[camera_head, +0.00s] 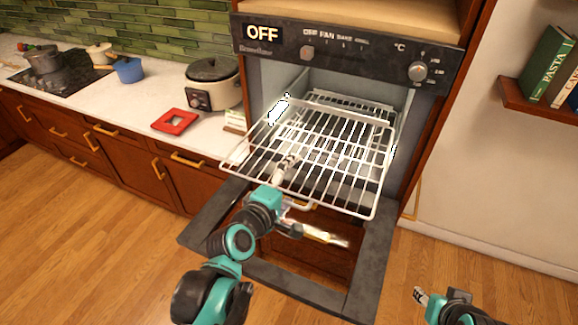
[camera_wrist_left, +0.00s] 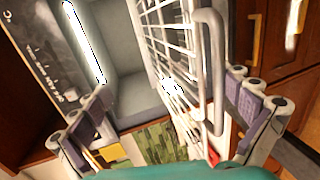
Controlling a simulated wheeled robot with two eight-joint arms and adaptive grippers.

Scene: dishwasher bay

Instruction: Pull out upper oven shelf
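The oven's wire shelf (camera_head: 376,204) sticks far out of the open oven, above the lowered door. In the left wrist view, its wire bars and rounded front rim (camera_wrist_left: 210,60) run between my two spread fingers. My left gripper (camera_head: 288,163) is at the shelf's front left part, and its fingers (camera_wrist_left: 165,115) are wide apart and not closed on the rim. My right gripper (camera_head: 421,296) is low at the right, away from the oven; its finger opening is too small to judge.
The oven door (camera_head: 365,270) hangs open below the shelf. The counter at left holds a slow cooker (camera_head: 212,87), a red trivet (camera_head: 175,121) and a blue pot (camera_head: 128,70). A book shelf (camera_head: 540,103) is on the right wall. Floor is clear at right.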

